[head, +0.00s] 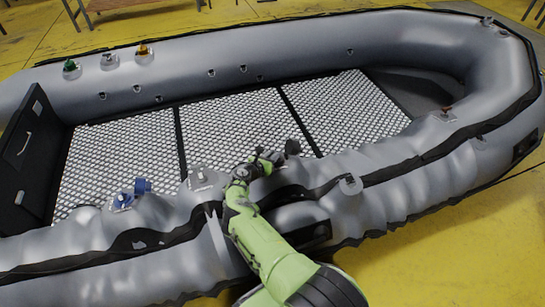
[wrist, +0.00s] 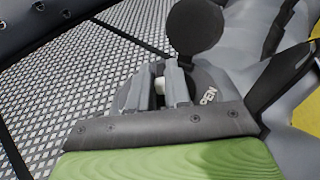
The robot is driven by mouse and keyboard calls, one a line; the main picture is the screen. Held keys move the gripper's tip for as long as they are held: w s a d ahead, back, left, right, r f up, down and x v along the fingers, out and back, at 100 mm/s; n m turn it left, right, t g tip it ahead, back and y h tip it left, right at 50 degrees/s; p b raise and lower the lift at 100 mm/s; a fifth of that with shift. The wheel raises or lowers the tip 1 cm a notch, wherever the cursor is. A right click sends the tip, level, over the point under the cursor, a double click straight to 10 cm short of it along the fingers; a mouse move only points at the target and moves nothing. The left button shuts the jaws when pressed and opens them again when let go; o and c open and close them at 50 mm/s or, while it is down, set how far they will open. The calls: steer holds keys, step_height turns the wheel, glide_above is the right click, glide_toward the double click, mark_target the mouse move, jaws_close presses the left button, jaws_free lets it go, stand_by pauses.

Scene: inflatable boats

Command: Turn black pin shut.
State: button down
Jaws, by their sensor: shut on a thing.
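My gripper (wrist: 160,88) is over a dark round valve (wrist: 208,88) on the grey boat's near tube. Part of the word "OPEN" shows on the valve's rim, to the right of the fingers. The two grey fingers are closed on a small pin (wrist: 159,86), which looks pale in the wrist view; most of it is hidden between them. A round black cap (wrist: 194,27) stands up just beyond the fingers. In the head view my gripper (head: 264,160) is at the tube's inner edge, and my gripper and arm hide the valve.
The inflatable boat (head: 270,35) has a patterned floor (head: 235,125). A blue-capped valve (head: 142,187) and a grey valve (head: 199,178) sit left of my gripper. Green (head: 70,65) and orange (head: 143,49) caps are on the far tube. Yellow ground surrounds the boat.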

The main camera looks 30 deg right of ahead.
steer(key=shift+m+g, duration=0.3)
steer(key=shift+g, duration=0.1)
stand_by(0.3)
steer(key=c, duration=1.2)
jaws_free()
steer(key=shift+d, duration=0.1)
steer(key=shift+o, duration=0.2)
steer(key=shift+s+a+r+p, duration=0.1)
steer(key=shift+a+r+p, duration=0.1)
steer(key=shift+a+p, duration=0.2)
steer(key=p+v, duration=0.7)
steer(key=v, duration=0.6)
steer(key=shift+s+a, duration=0.2)
steer(key=shift+a, duration=0.2)
steer(key=shift+s+a, duration=0.25)
steer(key=shift+a, duration=0.25)
